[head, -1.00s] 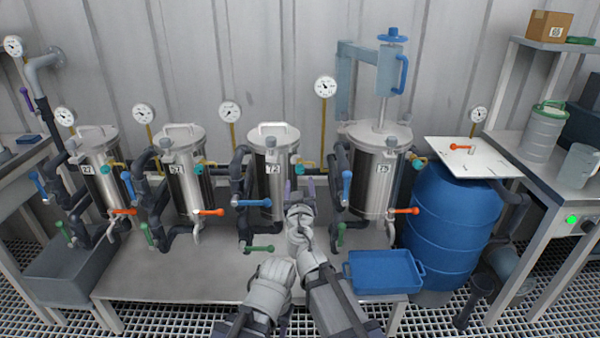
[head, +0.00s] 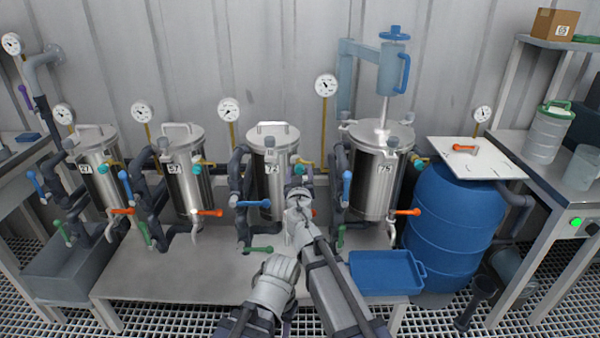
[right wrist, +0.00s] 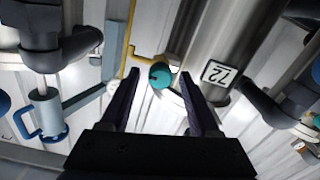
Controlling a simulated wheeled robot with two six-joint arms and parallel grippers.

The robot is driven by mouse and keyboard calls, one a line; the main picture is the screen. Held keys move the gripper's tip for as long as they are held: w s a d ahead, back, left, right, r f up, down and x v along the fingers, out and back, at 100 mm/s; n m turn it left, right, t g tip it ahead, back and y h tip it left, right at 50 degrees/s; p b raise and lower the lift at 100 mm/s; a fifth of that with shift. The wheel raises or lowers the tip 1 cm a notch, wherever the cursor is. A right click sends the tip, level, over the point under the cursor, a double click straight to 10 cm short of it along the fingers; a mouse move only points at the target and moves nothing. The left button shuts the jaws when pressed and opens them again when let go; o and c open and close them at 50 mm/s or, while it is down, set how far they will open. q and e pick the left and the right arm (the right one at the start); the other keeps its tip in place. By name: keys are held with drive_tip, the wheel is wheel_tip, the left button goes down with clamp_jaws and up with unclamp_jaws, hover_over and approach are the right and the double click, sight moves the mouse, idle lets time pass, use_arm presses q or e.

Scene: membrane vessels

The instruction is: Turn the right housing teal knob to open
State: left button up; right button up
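The rightmost steel housing (head: 372,185), marked 75, has a teal knob (head: 417,164) at its upper right side. The housing marked 72 (head: 272,180) has its own teal knob (head: 297,170) at its upper right. My right gripper (head: 298,184) is in front of that knob of housing 72. In the right wrist view, the teal knob (right wrist: 160,75) shows between the two dark fingers, which stand apart near the 72 label (right wrist: 216,73). The fingers do not visibly touch it.
Blue-handled valves (head: 346,184) and orange-handled valves (head: 408,212) sit close around the housings. A blue tray (head: 385,272) lies at the table's front right beside a blue barrel (head: 455,230). Dark pipes flank housing 72. The table front at left is clear.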

clamp_jaws()
drive_tip(key=shift+n, duration=0.3)
idle(0.3)
drive_tip(key=n, duration=0.5)
drive_tip(key=shift+n, duration=0.3)
drive_tip(key=n, duration=0.6)
drive_tip(key=shift+a+f, duration=0.1)
drive_tip(key=n, duration=0.5)
drive_tip(key=shift+n, duration=0.4)
drive_tip(key=n, duration=0.5)
drive_tip(key=shift+f+n, duration=0.1)
drive_tip(key=shift+n, duration=0.5)
drive_tip(key=shift+o, duration=0.7)
unclamp_jaws()
